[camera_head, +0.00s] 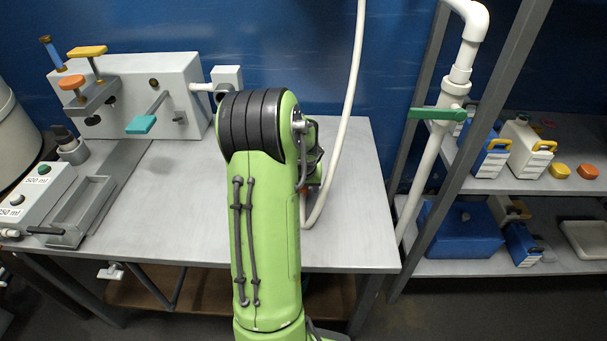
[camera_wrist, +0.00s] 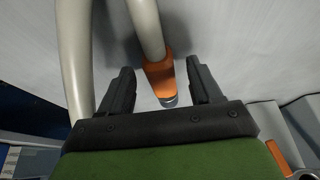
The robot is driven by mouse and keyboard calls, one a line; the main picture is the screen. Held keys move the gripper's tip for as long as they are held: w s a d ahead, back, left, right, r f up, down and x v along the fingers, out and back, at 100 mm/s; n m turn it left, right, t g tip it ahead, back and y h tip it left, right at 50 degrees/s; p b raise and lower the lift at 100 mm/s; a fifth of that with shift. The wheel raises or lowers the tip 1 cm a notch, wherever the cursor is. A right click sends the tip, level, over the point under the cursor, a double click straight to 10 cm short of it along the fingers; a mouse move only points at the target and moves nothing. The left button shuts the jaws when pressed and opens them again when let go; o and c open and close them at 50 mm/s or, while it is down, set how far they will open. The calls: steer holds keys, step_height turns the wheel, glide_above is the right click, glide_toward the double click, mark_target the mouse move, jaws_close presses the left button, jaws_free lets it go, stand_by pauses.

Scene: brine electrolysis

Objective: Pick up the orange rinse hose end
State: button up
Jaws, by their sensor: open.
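The orange rinse hose end (camera_wrist: 160,77) shows in the wrist view as an orange sleeve with a metal tip, on a pale hose (camera_wrist: 146,27). It lies between the two open fingers of my gripper (camera_wrist: 161,88), closer to the right finger, with a gap on each side. I cannot tell its exact depth between the fingers. In the head view the pale hose (camera_head: 347,120) hangs down to the grey table (camera_head: 355,205), and its end is mostly hidden behind my arm. My gripper is also mostly hidden there.
A second stretch of pale hose (camera_wrist: 75,55) runs close to the left finger. A grey panel device with coloured handles (camera_head: 130,95) stands at the table's back left. Right of the table are a white pipe with a green handle (camera_head: 437,113) and shelves with containers (camera_head: 487,155).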

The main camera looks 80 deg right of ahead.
steer(key=shift+c, duration=0.3)
jaws_close()
